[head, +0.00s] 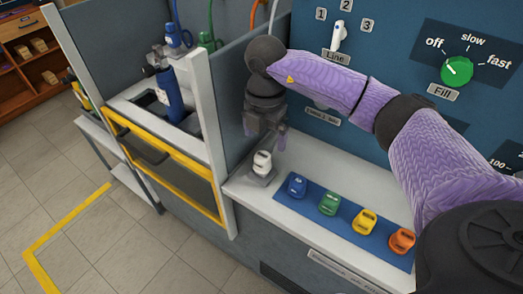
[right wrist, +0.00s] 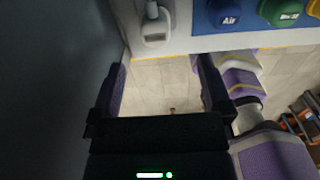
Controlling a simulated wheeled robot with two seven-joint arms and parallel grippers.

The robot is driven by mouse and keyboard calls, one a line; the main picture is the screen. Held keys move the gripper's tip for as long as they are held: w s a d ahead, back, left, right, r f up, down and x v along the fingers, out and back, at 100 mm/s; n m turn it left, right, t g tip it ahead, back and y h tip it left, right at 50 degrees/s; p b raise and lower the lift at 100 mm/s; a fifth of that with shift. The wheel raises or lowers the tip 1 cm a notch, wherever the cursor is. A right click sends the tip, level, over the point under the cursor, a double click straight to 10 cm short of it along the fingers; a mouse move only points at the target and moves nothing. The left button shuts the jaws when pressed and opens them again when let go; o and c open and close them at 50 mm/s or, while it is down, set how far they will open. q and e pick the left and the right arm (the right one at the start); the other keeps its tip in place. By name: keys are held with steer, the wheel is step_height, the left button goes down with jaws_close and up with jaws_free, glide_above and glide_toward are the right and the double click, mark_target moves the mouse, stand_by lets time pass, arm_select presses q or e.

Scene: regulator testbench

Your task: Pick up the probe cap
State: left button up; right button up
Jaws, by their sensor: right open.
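A small white and grey piece, which looks like the probe cap (head: 262,162), stands upright on a grey base at the left end of the light bench shelf. It also shows at the top of the right wrist view (right wrist: 155,28). My right gripper (head: 266,134) hangs just above and behind it in the head view, fingers pointing down. In the right wrist view, the fingers of my right gripper (right wrist: 160,68) are apart with nothing between them, and the white piece lies beyond their tips. My left gripper is not in view.
A blue mat (head: 341,225) to the right holds blue (head: 297,186), green (head: 329,203), yellow (head: 364,222) and orange (head: 402,241) caps. A grey partition (head: 208,130) rises left of the white piece. The panel with the Fill knob (head: 457,71) stands behind.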

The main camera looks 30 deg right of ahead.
mark_target(262, 155)
step_height(262, 155, down, 4)
steer(key=shift+r+b, duration=0.1)
steer(key=shift+b, duration=0.45)
steer(key=f, duration=0.1)
steer(key=f+b, duration=0.1)
steer(key=f, duration=0.1)
steer(key=f+b, duration=0.1)
steer(key=shift+w+a+f, duration=0.1)
steer(key=shift+w+f, duration=0.1)
steer(key=shift+w, duration=0.05)
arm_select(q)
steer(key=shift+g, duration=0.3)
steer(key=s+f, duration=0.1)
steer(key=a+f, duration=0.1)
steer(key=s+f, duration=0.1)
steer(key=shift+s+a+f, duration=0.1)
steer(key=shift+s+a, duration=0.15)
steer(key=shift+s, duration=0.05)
arm_select(e)
steer(key=shift+c, duration=0.7)
steer(key=c, duration=1)
jaws_close()
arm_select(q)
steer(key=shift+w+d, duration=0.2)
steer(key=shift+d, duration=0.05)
